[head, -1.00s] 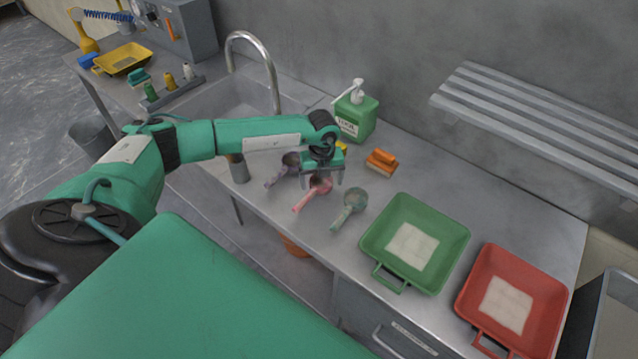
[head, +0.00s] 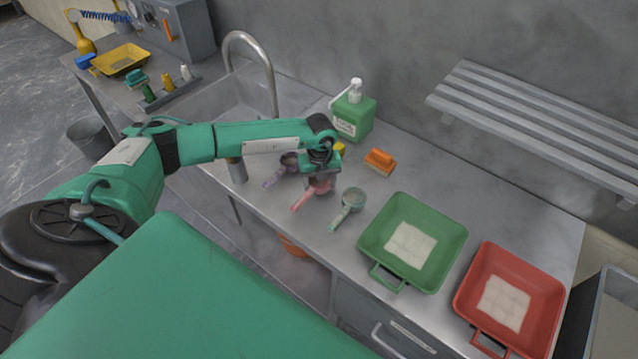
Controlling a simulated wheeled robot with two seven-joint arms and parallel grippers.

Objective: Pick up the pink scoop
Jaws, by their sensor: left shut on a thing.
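The pink scoop (head: 302,200) lies on the steel counter, its handle pointing to the front left. My left gripper (head: 318,184) is right over its bowl end and shut on it, hiding part of the bowl. A purple scoop (head: 278,174) lies just to the left, partly behind my gripper. A green scoop (head: 347,208) lies to the right, apart from the gripper. My right gripper is not in the view.
A green tub (head: 372,241) and a red tub (head: 555,311) stand to the right. An orange brush (head: 379,160) and a green soap bottle (head: 353,117) are behind the gripper. The sink tap (head: 271,75) rises behind my left arm. A slatted shelf (head: 540,115) is on the wall.

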